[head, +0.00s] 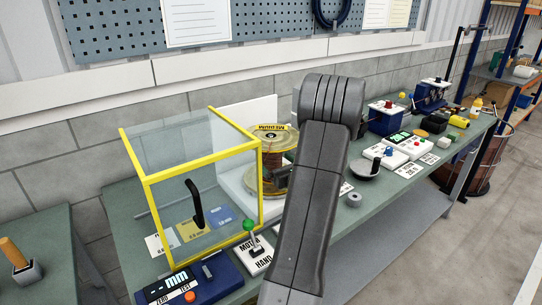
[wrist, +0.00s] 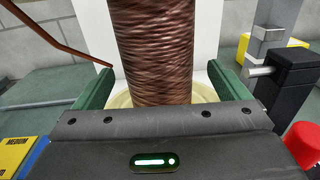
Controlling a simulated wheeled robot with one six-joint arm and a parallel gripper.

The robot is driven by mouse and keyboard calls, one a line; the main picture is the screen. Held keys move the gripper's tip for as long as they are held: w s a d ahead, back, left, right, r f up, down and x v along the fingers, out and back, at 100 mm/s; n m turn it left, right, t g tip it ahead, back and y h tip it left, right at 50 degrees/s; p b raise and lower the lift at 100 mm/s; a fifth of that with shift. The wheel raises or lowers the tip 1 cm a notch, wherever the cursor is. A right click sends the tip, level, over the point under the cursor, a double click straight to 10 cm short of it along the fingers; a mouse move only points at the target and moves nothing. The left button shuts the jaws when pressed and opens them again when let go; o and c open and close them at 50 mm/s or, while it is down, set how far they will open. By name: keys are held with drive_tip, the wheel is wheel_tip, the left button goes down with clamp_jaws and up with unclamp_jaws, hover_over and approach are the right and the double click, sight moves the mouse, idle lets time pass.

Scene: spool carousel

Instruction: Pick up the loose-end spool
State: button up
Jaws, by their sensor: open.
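In the wrist view a spool wound with copper-brown wire (wrist: 155,45) stands upright between the two green fingers of my gripper (wrist: 160,76). The fingers are open, with a gap on each side of the winding. A loose copper wire end (wrist: 62,42) sticks out to the left of the spool, above the left finger. The spool's pale lower flange (wrist: 122,101) shows just beyond the gripper body. In the head view a copper spool (head: 270,158) stands behind the yellow-framed clear guard, under a MEDIUM label (head: 272,127). My arm covers its right side and most of my gripper.
The yellow-framed clear guard (head: 196,165) stands close to the left of the spool, with a white panel behind. In front are a green-knobbed lever (head: 249,226) and a blue readout box (head: 190,283). A black post (wrist: 292,75) is close right in the wrist view.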

drive_tip(key=x, duration=0.3)
drive_tip(key=shift+a+p, duration=0.1)
drive_tip(key=shift+p, duration=0.3)
clamp_jaws()
drive_tip(key=shift+w+r, duration=0.1)
drive_tip(key=shift+r, duration=0.05)
